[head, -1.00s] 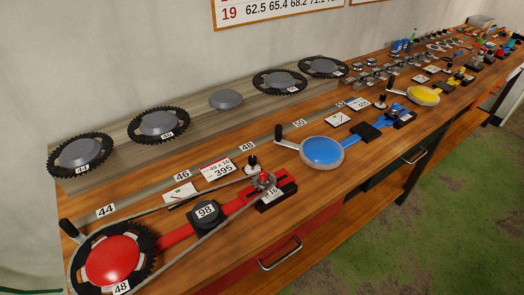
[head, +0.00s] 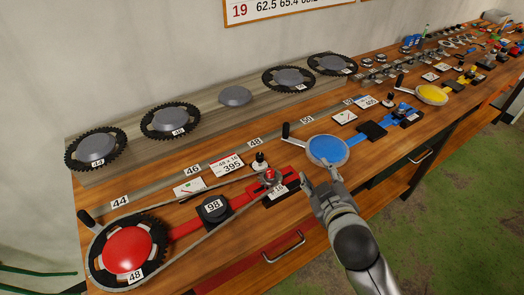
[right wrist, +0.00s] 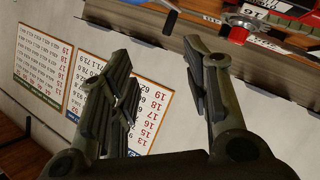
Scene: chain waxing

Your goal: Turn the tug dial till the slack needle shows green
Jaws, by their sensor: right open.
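The slack gauge (head: 190,187) is a small white card with a green mark and a thin needle, left of the 395 card; where the needle points is too small to read. A black knob (head: 258,163) on a pale base stands right of that card; I cannot tell whether it is the tug dial. A red knob (head: 270,176) sits on the small cog at the end of the red arm and shows in the right wrist view (right wrist: 238,34). My right gripper (head: 320,178) is open and empty, right of the red knob and apart from it. My left gripper is out of view.
A chain (head: 205,232) loops from the large red-centred ring (head: 127,248) to the small cog. A blue disc with a crank (head: 328,150) stands just beyond my right gripper. Spare chainrings (head: 96,147) line the back ledge. A drawer handle (head: 284,248) sticks out in front.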

